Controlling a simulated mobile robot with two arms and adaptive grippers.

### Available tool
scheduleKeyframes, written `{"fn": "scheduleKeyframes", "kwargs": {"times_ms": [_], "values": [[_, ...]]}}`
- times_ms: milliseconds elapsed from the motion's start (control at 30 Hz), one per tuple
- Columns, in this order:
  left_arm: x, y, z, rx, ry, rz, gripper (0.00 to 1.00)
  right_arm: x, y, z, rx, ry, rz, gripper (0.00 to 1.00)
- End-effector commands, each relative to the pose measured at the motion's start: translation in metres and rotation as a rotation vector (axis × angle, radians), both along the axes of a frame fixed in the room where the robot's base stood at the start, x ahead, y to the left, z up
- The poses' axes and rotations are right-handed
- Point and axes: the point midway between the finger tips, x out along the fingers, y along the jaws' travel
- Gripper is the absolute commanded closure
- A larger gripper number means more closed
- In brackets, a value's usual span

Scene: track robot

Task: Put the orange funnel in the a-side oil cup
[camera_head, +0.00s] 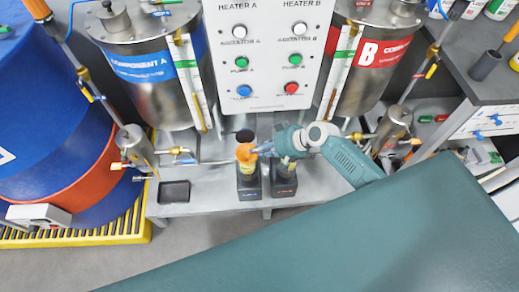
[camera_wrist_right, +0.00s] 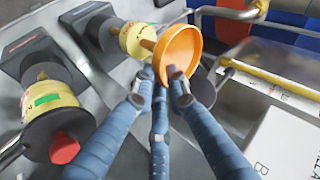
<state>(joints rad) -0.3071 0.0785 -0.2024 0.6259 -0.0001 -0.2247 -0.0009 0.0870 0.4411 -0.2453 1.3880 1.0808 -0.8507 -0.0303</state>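The orange funnel (camera_head: 244,152) is at the top of the left, A-side oil cup (camera_head: 247,169), in line with it. The right wrist view shows its wide mouth (camera_wrist_right: 182,50) facing me and its narrow end toward the yellowish cup (camera_wrist_right: 135,38); whether the spout is inside is unclear. My right gripper (camera_head: 268,149) comes from the right. In the wrist view its fingers (camera_wrist_right: 162,84) close on the funnel's near rim, one tip inside the mouth and another outside. The other oil cup (camera_wrist_right: 55,105) has a red knob. My left gripper is not in view.
Steel tanks A (camera_head: 158,88) and B (camera_head: 372,85) flank the heater panel (camera_head: 268,60) behind the cups. A black tray (camera_head: 174,191) lies on the bench at left. A blue drum (camera_head: 45,110) stands further left.

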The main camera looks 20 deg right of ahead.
Motion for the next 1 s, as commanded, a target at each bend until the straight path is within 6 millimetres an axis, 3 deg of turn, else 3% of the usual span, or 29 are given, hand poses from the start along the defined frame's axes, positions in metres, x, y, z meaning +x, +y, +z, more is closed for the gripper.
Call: {"fn": "scheduleKeyframes", "kwargs": {"times_ms": [33,100,433,533,700,1000], "values": [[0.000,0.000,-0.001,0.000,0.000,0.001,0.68,0.000,0.000,-0.001,0.000,0.000,0.000,0.77],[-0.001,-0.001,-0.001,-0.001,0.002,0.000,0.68,0.000,0.000,-0.001,0.000,0.000,0.000,0.68],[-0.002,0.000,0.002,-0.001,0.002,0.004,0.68,0.000,0.000,0.004,0.000,0.000,0.000,0.68],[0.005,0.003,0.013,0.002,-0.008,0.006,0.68,0.000,0.000,0.017,0.000,-0.001,0.000,0.68],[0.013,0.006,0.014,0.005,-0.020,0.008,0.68,-0.017,-0.019,0.038,-0.005,-0.001,0.003,0.68],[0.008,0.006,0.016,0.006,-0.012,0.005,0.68,-0.046,-0.051,0.082,-0.004,-0.002,0.002,0.68]]}}
